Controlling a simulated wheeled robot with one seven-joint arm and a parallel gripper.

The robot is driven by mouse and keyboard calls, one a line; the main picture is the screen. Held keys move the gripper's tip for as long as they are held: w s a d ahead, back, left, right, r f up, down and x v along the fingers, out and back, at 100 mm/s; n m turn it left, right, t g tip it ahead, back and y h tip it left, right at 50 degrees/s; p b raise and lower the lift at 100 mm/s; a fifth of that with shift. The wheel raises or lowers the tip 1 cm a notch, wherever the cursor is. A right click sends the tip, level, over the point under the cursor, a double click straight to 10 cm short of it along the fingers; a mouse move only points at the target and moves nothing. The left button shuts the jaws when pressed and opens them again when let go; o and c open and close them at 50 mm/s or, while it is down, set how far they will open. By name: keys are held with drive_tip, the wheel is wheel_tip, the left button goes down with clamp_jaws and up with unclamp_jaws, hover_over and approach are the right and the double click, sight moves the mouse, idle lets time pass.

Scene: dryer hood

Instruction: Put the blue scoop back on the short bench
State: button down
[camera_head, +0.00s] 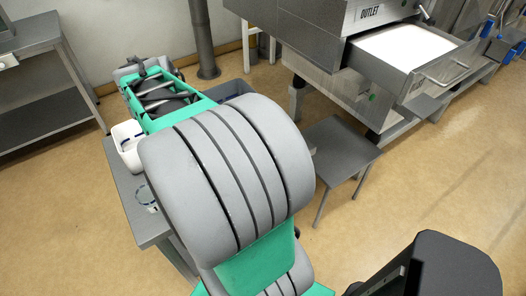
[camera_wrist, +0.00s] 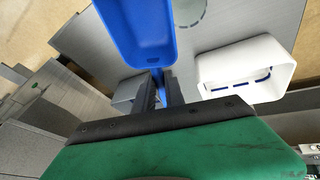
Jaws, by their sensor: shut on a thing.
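The blue scoop (camera_wrist: 140,30) is at the top of the wrist view, with its open bowl facing the camera. My gripper (camera_wrist: 160,88) is shut on its handle, and the fingers cover part of that handle. Below is the grey top of a bench (camera_wrist: 235,35), which also shows at the left in the head view (camera_head: 150,233). I cannot tell whether the scoop touches the bench top. In the head view my own arm hides the scoop and the gripper's fingertips.
A white open container (camera_wrist: 245,75) stands on the bench beside my gripper, also in the head view (camera_head: 127,150). A dashed ring (camera_head: 148,196) marks the bench top. A small grey table (camera_head: 340,150) stands right of my arm, before the machine with an open drawer (camera_head: 405,45).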

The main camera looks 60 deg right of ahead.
drive_tip(key=s+d+f+m+g+b, duration=0.1)
drive_tip(key=s+d+f+m+b, duration=0.15)
drive_tip(key=s+d, duration=0.55)
drive_tip(key=s+d+f+m+g+b, duration=0.1)
drive_tip(key=s+d+m, duration=0.2)
drive_tip(key=s+d, duration=0.55)
drive_tip(key=w+d+f+p, duration=0.1)
drive_tip(key=d+f, duration=0.2)
drive_tip(key=d, duration=0.1)
drive_tip(key=w+d+f, duration=0.2)
drive_tip(key=d+f, duration=0.1)
drive_tip(key=d, duration=0.1)
drive_tip(key=w+d+f+p, duration=0.1)
drive_tip(key=w+d+f, duration=0.1)
drive_tip(key=d+f, duration=0.1)
drive_tip(key=shift+d+p, duration=0.35)
drive_tip(key=shift+d, duration=0.15)
drive_tip(key=f, duration=0.1)
drive_tip(key=f+p, duration=0.1)
drive_tip(key=f, duration=0.1)
drive_tip(key=shift+w+d+f+g, duration=0.1)
drive_tip(key=shift+d+f+g, duration=0.1)
drive_tip(key=shift+g, duration=0.1)
drive_tip(key=shift+f, duration=0.35)
drive_tip(key=c, duration=1.4)
unclamp_jaws()
drive_tip(key=shift+r, duration=0.1)
